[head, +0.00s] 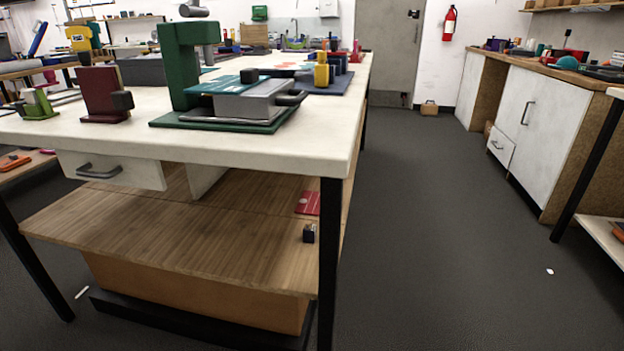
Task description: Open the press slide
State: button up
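The press is a green upright frame (183,75) with an overhanging head, standing on a green base plate (272,124) near the front edge of the white worktable. A grey slide (243,103) lies low in front of the frame and reaches to the right. A teal plate (222,84) lies on top at its back. A dark handle (293,99) sticks out from the slide's right end. I cannot tell how far the slide is drawn out. My gripper is not in view, and nothing is seen touching the handle.
The white worktable (60,130) has a drawer (125,172) and a wooden lower shelf (150,225). A dark red block (98,90) stands left of the press, and a blue tray (335,88) with coloured pieces lies behind it.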

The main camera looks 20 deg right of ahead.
aim_at(263, 104)
jog(key=i+l+z, duration=0.35)
jog(key=i+l, duration=0.6)
